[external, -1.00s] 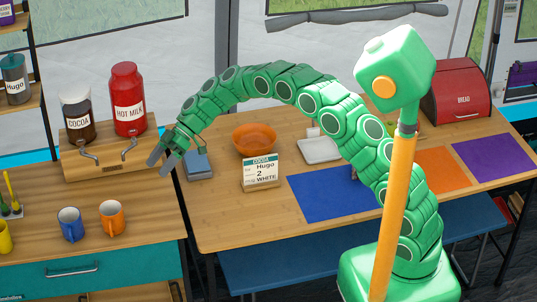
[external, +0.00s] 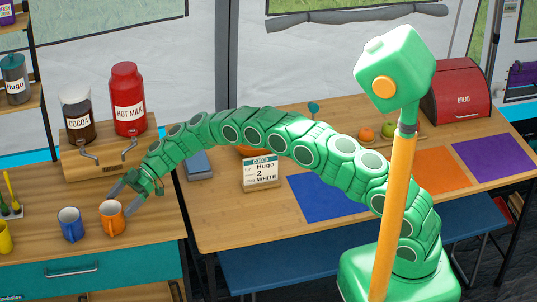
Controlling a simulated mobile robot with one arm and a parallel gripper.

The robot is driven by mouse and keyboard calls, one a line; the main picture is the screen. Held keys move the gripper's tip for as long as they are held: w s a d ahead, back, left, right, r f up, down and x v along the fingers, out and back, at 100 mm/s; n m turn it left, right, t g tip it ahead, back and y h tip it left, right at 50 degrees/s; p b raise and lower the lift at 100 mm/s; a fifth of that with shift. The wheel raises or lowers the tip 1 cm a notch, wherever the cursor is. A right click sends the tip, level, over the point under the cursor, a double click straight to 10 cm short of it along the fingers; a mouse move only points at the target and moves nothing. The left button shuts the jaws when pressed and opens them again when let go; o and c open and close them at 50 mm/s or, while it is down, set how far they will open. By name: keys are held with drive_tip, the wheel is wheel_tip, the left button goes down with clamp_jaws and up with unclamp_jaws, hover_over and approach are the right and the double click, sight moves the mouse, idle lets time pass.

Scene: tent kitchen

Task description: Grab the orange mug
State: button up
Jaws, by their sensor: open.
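The orange mug (external: 112,219) stands upright on the left wooden counter, to the right of a blue mug (external: 71,225). My gripper (external: 123,203) is open at the orange mug. One grey finger is behind the mug at upper left, the other at its right side. I cannot tell whether the fingers touch the mug.
A yellow mug (external: 5,237) is at the left edge. The cocoa dispenser (external: 78,118) and hot milk dispenser (external: 128,100) stand on a wooden stand behind the mugs. An order card (external: 261,172) and a blue mat (external: 325,196) are on the right table.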

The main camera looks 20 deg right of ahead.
sight(104, 223)
drive_tip(key=shift+x, duration=3.05)
drive_tip(key=shift+d+f, duration=0.15)
drive_tip(key=shift+d, duration=0.05)
drive_tip(key=c, duration=0.8)
drive_tip(key=shift+o, duration=0.2)
wheel_tip(104, 223, up, 4)
drive_tip(key=shift+f, duration=0.1)
drive_tip(key=shift+s+d+r, duration=0.35)
drive_tip(key=shift+d, duration=0.15)
drive_tip(key=s+d+r, duration=0.6)
drive_tip(key=d+r, duration=0.2)
drive_tip(key=d, duration=0.3)
drive_tip(key=shift+s+r, duration=0.25)
